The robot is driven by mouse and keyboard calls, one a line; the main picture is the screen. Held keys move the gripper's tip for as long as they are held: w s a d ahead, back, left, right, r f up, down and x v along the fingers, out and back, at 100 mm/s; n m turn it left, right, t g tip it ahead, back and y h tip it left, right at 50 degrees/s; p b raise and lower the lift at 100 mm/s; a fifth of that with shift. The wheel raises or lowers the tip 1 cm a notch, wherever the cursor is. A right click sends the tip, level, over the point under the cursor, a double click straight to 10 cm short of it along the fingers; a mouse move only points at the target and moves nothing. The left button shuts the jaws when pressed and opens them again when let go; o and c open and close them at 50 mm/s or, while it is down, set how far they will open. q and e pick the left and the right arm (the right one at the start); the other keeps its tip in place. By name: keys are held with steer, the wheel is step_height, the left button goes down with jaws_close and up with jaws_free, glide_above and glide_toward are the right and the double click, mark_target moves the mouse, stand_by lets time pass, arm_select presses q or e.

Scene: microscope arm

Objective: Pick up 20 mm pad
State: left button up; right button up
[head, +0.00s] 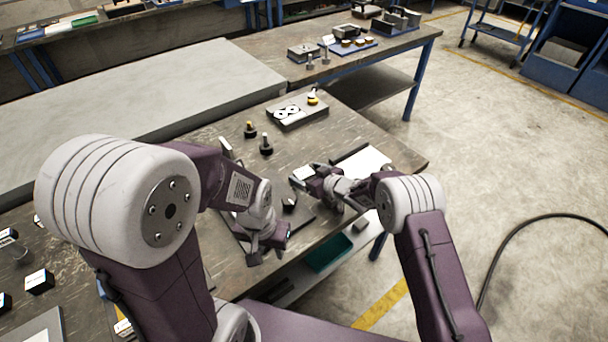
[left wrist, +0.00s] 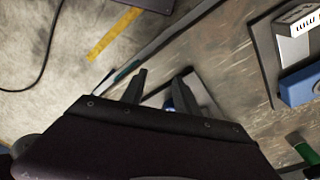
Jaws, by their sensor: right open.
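I cannot pick out the 20 mm pad for certain in either view. My left gripper (head: 272,250) is low over the front edge of the bench in the head view. In the left wrist view its two fingers (left wrist: 160,88) are apart, with a pale plate (left wrist: 205,98) beyond them and a small dark blue thing partly hidden at the gripper's base. My right gripper (head: 312,178) is open beside a small white-topped block (head: 303,173); whether it touches the block is unclear. A small black piece (head: 289,204) stands between the two grippers.
Two black knobs (head: 266,146) stand behind the left arm. A grey block with white rings (head: 289,113) is farther back. The left wrist view shows a blue block (left wrist: 301,88) and a green cylinder (left wrist: 304,150).

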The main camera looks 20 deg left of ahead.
mark_target(307, 175)
steer(key=shift+w+a+f, duration=0.1)
steer(key=shift+w+a, duration=0.05)
steer(key=shift+a, duration=0.05)
jaws_close()
step_height(307, 175, up, 5)
steer(key=shift+d+f+p, duration=0.1)
steer(key=shift+d+p, duration=0.05)
steer(key=shift+p, duration=0.15)
steer(key=s+a+v, duration=0.1)
steer(key=v, duration=1.2)
steer(key=shift+r, duration=0.3)
